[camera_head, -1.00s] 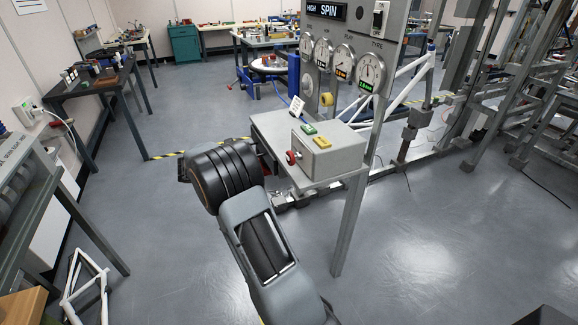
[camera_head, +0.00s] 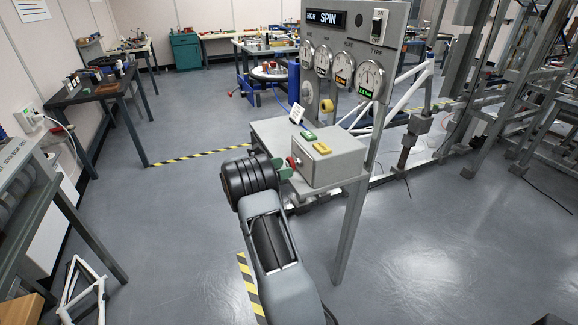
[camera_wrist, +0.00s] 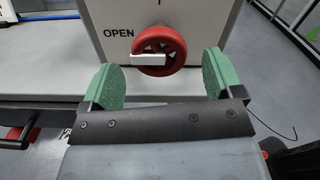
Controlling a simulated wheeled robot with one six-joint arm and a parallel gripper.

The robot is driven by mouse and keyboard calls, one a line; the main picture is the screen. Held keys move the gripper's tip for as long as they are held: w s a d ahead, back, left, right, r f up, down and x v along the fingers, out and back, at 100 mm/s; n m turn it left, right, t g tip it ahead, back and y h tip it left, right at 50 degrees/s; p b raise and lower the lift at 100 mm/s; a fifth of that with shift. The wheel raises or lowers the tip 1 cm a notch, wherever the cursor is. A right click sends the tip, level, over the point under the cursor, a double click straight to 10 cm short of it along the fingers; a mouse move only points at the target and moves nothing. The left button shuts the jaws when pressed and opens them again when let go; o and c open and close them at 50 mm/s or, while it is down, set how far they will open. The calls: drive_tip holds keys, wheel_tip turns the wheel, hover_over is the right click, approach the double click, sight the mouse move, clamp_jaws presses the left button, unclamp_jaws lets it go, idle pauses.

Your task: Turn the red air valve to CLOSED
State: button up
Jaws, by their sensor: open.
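The red air valve (camera_wrist: 172,42) is a round red handwheel on the front of a grey box (camera_head: 325,160). In the wrist view a white bar on the wheel points left, toward the word OPEN. In the head view only a bit of the valve (camera_head: 294,162) shows beside my gripper. My gripper (camera_wrist: 163,78) is open, with two green pads, one to the left and one to the right, a little short of the wheel. Nothing is between the pads. The top of the wheel's surroundings is cut off by the wrist view's edge, and a CLOSED label does not show.
A bench leg (camera_head: 348,230) stands to the right of my arm.

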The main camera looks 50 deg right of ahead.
drive_tip(key=shift+x, duration=1.45)
drive_tip(key=c, duration=0.9)
